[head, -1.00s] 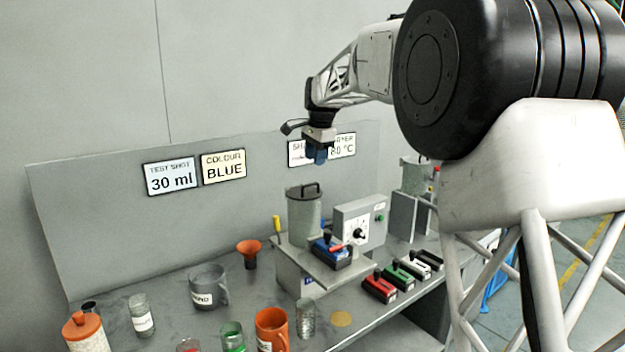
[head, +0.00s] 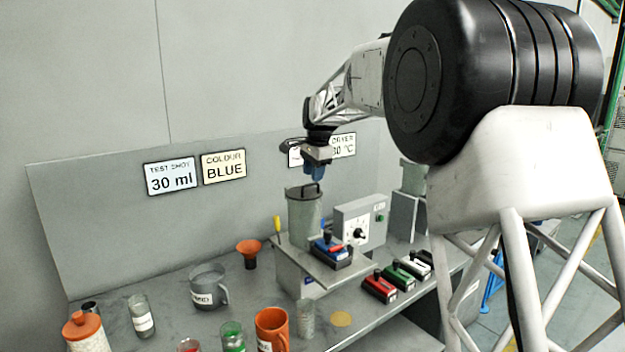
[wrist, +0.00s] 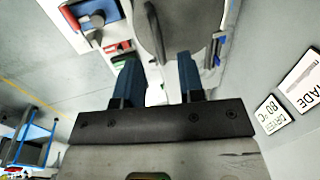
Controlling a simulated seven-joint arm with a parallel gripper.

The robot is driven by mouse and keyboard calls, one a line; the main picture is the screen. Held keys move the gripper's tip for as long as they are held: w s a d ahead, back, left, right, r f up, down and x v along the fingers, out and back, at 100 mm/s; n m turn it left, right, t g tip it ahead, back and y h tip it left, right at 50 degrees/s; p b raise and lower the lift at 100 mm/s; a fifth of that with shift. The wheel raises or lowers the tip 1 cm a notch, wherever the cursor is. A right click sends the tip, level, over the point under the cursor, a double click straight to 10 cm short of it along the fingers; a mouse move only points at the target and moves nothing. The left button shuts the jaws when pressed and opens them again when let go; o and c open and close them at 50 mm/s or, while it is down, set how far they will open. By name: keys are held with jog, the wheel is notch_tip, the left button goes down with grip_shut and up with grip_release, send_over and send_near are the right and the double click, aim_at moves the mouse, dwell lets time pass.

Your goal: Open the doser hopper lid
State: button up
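The doser hopper (head: 304,222) is an upright grey cylinder on a stand on the bench. Its dark round lid (head: 298,193) is on top and looks closed, with a raised handle (head: 308,186). In the wrist view the lid (wrist: 188,28) fills the top centre, and its dark curved handle (wrist: 154,32) lies in line with the gap between my fingers. My gripper (head: 317,177) points down just above the lid. Its two blue fingers (wrist: 160,75) are apart with nothing gripped. I cannot tell whether they touch the handle.
A control box with a dial (head: 358,225) stands right of the hopper, and a blue cartridge (head: 331,249) sits in front. A grey jug (head: 207,287), orange funnel (head: 249,253) and orange mug (head: 271,327) stand left and front.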

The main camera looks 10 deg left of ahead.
jog(key=shift+w+a+f, duration=0.1)
jog(key=shift+f, duration=0.5)
jog(key=shift+w+a+f, duration=0.1)
jog(key=shift+f, duration=0.5)
grip_shut()
